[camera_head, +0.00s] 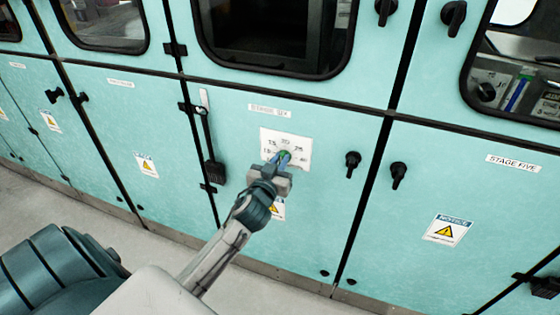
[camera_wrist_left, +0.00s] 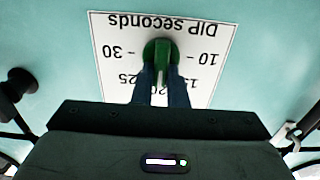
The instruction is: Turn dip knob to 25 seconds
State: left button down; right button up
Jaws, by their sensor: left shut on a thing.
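The green dip knob (camera_head: 284,154) sits on a white dial plate (camera_head: 298,144) on the turquoise cabinet front. The plate carries the numbers 10, 15, 20, 25 and 30. My left gripper (camera_head: 279,161) is shut on the knob. In the left wrist view the plate (camera_wrist_left: 112,48) appears upside down, and the two fingers (camera_wrist_left: 162,88) stand on either side of the knob's ridge (camera_wrist_left: 161,60). The ridge is roughly upright there, in line with the 20, which is partly hidden by the fingers. My right gripper is not in view.
A black latch (camera_head: 352,163) sits right of the dial, and another (camera_head: 398,174) is on the stage five door. A handle (camera_head: 209,140) stands left of the dial. A notice sticker (camera_head: 278,208) lies below, partly behind my arm. The floor in front is clear.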

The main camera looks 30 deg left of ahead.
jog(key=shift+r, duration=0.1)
pick_arm(q)
jog(key=m+p, duration=0.1)
jog(key=m, duration=0.2)
jog(key=m+p, duration=0.1)
jog(key=m, duration=0.1)
jog(key=m+p, duration=0.1)
jog(key=m, duration=0.2)
jog(key=shift+w+d+f+m, duration=0.1)
jog(key=shift+d+f+m, duration=0.05)
jog(key=shift+d+m, duration=0.2)
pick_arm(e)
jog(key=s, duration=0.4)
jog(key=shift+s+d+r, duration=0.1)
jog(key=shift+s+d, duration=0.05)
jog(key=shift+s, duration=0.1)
pick_arm(q)
jog(key=shift+d, duration=0.1)
jog(key=c, duration=1.4)
grip_release()
jog(key=shift+c, duration=0.2)
jog(key=shift+f, duration=0.1)
